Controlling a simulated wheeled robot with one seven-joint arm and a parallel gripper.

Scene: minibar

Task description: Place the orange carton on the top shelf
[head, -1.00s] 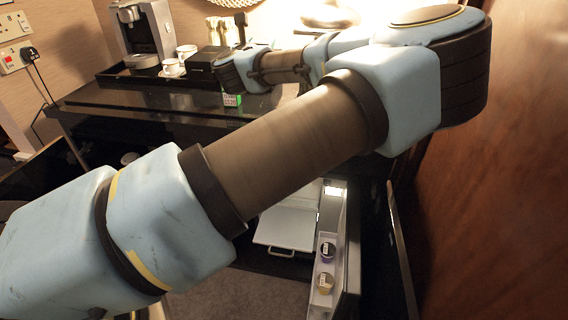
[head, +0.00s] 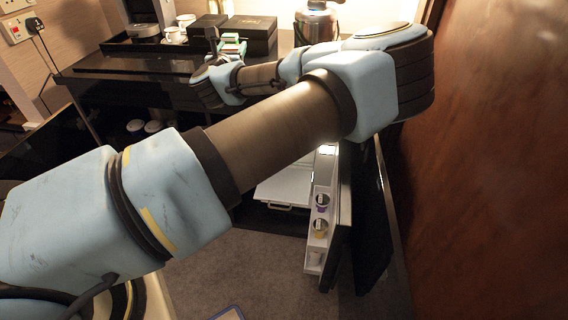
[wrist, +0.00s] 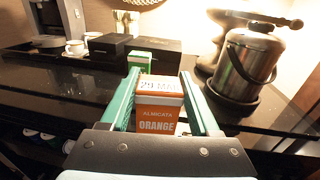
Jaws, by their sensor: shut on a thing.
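The orange carton (wrist: 156,114), orange with a white label on top, stands upright between the green fingers of my gripper (wrist: 165,102) in the wrist view. My gripper is shut on it, above the black counter (wrist: 75,88). In the head view my gripper (head: 230,45) is at the counter, beyond my outstretched arm; the orange carton cannot be made out there. The open minibar below shows a white shelf (head: 285,188), partly hidden by my arm; I cannot tell whether it is the top shelf.
A green-topped carton (wrist: 140,59) stands just beyond the orange one. Black boxes (head: 250,34) and cups (head: 173,35) stand behind. A steel ice bucket (wrist: 246,60) is at right. The open minibar door (head: 345,215) holds jars (head: 320,225) beside a wooden wall (head: 480,160).

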